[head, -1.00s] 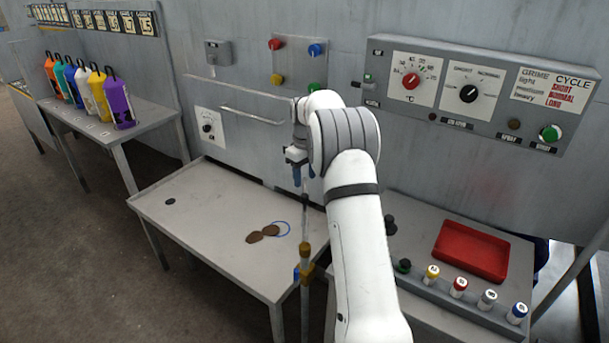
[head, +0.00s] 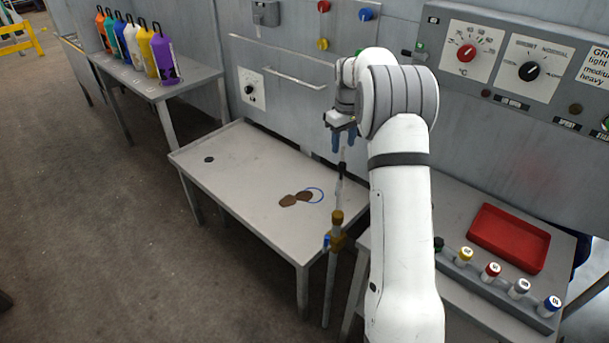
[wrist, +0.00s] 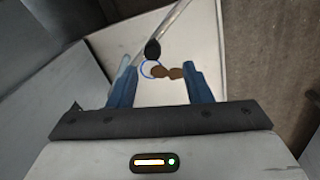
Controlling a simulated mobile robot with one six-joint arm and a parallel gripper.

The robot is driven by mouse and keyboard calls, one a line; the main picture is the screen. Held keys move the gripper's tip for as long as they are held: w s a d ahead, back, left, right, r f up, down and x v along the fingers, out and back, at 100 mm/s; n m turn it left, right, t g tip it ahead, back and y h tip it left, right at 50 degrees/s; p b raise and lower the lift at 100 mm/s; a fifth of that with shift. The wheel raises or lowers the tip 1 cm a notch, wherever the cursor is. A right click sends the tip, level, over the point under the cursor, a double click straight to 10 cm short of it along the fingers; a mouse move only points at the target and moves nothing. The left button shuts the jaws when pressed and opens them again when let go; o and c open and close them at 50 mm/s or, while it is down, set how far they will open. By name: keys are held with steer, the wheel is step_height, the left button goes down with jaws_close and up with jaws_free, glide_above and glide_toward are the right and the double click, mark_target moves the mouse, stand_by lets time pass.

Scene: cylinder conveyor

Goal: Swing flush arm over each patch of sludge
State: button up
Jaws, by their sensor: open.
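Two brown sludge patches (head: 288,200) lie side by side on the pale metal table (head: 245,165), and a blue ring (head: 316,188) overlaps the right one. The flush arm (head: 337,217), a thin pole with a yellow collar and a black grip, stands at the table's front right. My gripper (head: 343,140) is open above it, with blue fingers pointing down. In the wrist view, the flush arm's black grip (wrist: 152,50) appears between and beyond my fingertips; I cannot tell any contact. The sludge (wrist: 175,72) and blue ring (wrist: 146,70) show there too.
A dark round spot (head: 209,159) is at the table's far left. A grey panel wall with dials (head: 530,70) and a rail (head: 295,77) stands behind. A red tray (head: 508,238) and several capped vials (head: 491,271) are at right, bottles (head: 163,55) on a left shelf.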

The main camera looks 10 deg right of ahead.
steer(key=s+a+r+m, duration=0.1)
steer(key=s+a+r, duration=0.1)
steer(key=s, duration=0.4)
steer(key=s+a+r+t, duration=0.1)
steer(key=s+a+r, duration=0.1)
steer(key=s+r, duration=0.3)
steer(key=s+a+r+m, duration=0.1)
steer(key=s+a+r, duration=0.1)
steer(key=s, duration=0.7)
steer(key=shift+a+r+m, duration=0.3)
steer(key=shift+a+r, duration=0.1)
steer(key=shift+r, duration=0.35)
steer(key=shift+m+t, duration=0.5)
steer(key=shift+m, duration=0.2)
steer(key=s, duration=0.3)
steer(key=s+a, duration=0.1)
steer(key=s, duration=0.3)
steer(key=s+a, duration=0.1)
steer(key=s, duration=0.3)
steer(key=shift+s+a+f, duration=0.1)
steer(key=shift+s+f, duration=0.15)
steer(key=shift+f, duration=0.05)
steer(key=shift+c, duration=1)
steer(key=s+a+f+m, duration=0.1)
steer(key=s+f, duration=0.2)
steer(key=s, duration=0.5)
steer(key=shift+a, duration=0.1)
